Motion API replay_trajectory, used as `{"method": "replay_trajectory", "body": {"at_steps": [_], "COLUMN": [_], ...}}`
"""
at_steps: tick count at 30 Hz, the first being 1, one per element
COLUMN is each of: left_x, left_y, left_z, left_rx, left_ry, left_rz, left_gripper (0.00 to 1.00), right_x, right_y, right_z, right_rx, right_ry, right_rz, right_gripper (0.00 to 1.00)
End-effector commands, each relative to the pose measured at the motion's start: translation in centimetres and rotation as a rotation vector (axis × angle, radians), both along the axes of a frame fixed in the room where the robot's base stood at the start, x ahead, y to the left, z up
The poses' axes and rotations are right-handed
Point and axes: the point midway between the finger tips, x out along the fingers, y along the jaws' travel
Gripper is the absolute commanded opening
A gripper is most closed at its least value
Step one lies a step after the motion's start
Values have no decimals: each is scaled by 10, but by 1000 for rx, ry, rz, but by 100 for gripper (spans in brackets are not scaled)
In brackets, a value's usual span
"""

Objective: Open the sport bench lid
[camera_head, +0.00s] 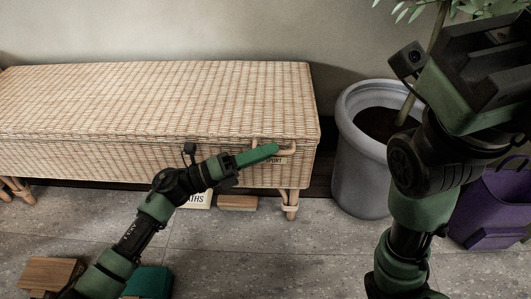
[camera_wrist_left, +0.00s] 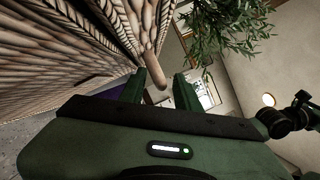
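The sport bench is a woven wicker bench (camera_head: 150,160) against the wall. Its wicker lid (camera_head: 170,95) lies flat and closed. My left gripper (camera_head: 272,150) reaches in from the left at the handle. In the left wrist view its two green fingers (camera_wrist_left: 160,88) are apart, with the handle (camera_wrist_left: 152,66) between their tips and a gap beside it. My right gripper (camera_head: 480,70) is raised at the right; its fingers cannot be made out.
A grey planter (camera_head: 358,165) with a plant stands right of the bench. A purple bin (camera_head: 488,212) is at the far right, partly behind my right arm. Wooden blocks (camera_head: 238,202), a white sign (camera_head: 198,200) and a green item (camera_head: 148,282) are on the tiled floor.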

Motion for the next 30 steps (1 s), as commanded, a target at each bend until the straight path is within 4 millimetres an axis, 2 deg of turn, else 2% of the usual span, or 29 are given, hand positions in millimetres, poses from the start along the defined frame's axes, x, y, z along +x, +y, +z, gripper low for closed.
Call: {"method": "replay_trajectory", "body": {"at_steps": [4,5,8,9,30], "left_x": [0,0,0,0,0], "left_y": [0,0,0,0,0], "left_z": [0,0,0,0,1], "left_rx": [0,0,0,0,0], "left_ry": [0,0,0,0,-3], "left_rz": [0,0,0,0,0], "left_gripper": [32,30,2,0,0], "right_x": [0,0,0,0,0], "right_y": [0,0,0,0,0], "right_z": [0,0,0,0,0], "right_rx": [0,0,0,0,0], "right_ry": [0,0,0,0,0], "right_rz": [0,0,0,0,0], "right_gripper": [0,0,0,0,0]}}
